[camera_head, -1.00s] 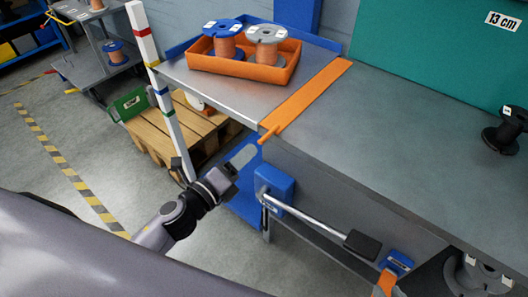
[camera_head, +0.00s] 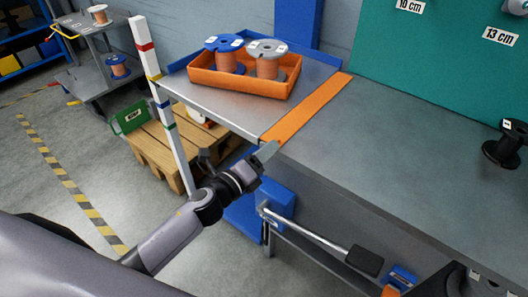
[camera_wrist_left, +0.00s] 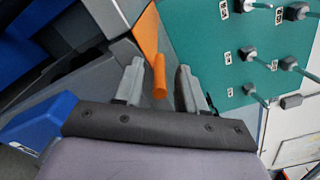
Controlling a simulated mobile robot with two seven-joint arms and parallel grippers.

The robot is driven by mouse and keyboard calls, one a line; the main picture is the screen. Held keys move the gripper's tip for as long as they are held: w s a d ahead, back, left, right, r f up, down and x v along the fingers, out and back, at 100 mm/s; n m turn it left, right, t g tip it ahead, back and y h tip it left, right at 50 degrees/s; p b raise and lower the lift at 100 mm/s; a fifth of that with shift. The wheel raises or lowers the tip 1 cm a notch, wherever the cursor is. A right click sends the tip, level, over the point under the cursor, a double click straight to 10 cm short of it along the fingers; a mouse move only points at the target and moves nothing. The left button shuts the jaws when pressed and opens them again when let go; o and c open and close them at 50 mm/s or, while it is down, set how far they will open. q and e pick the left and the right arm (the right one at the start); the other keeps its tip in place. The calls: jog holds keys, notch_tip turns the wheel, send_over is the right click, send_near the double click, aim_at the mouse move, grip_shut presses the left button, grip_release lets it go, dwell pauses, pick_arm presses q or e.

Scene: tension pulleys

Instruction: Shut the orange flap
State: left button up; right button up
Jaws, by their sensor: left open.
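The orange flap (camera_head: 310,106) is a long narrow strip lying along the seam between the metal side shelf and the grey bench top. In the left wrist view the flap (camera_wrist_left: 149,32) runs away from me, and its orange rod handle (camera_wrist_left: 158,76) points toward me. My left gripper (camera_head: 268,156) is at the flap's near end, at the bench's front edge. In the wrist view the gripper (camera_wrist_left: 159,66) is open, with one finger on each side of the handle; I see gaps on both sides. The gripper hides the handle in the head view. My right gripper is not in view.
An orange tray (camera_head: 242,84) with spools stands on the side shelf (camera_head: 215,103). A metal lever (camera_head: 305,233) with a black pad sticks out below the bench front. A striped post (camera_head: 166,115) and a wooden pallet (camera_head: 150,150) are to the left. The bench top (camera_head: 400,140) is mostly clear.

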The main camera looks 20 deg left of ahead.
pick_arm(q)
grip_shut()
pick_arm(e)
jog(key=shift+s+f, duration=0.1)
